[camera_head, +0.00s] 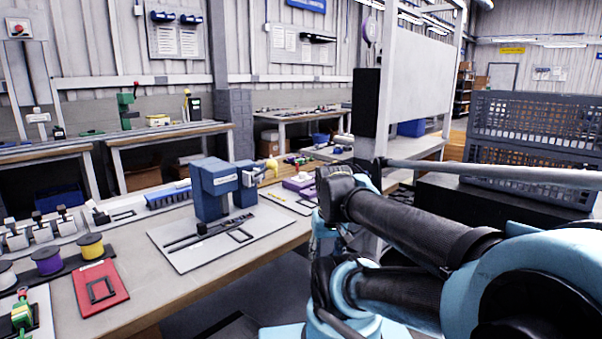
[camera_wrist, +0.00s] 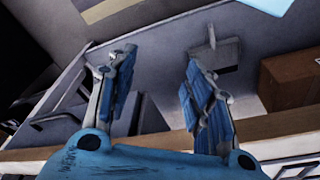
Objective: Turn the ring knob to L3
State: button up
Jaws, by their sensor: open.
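My gripper (camera_wrist: 160,62) is open in the wrist view, its two blue-padded fingers apart with nothing between them. In the head view my arm reaches in from the right, and its fingers cannot be made out. A small pale purple, rounded device (camera_head: 370,29) hangs high beside the white panel in the head view; it may be the screwdriver balancer. It is too small to show a ring knob or any L3 mark. No ring knob can be made out in the wrist view.
A workbench (camera_head: 215,262) runs along the left, with a blue machine (camera_head: 212,188) on a pale board. Grey crates (camera_head: 535,120) are stacked at right. A brown box (camera_wrist: 289,80) shows in the wrist view.

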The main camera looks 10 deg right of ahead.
jog(key=w+r+n, duration=0.1)
jog(key=w+r, duration=0.9)
jog(key=r, duration=0.2)
notch_tip(320, 180, up, 16)
jog(key=n+g, duration=0.2)
jog(key=n, duration=0.3)
send_over(302, 173)
jog(key=shift+h, duration=0.3)
jog(key=f, duration=1.7)
jog(key=shift+w+d, duration=0.1)
jog(key=shift+w, duration=0.15)
jog(key=shift+c, duration=0.2)
jog(key=c, duration=1)
jog(key=shift+c, duration=0.2)
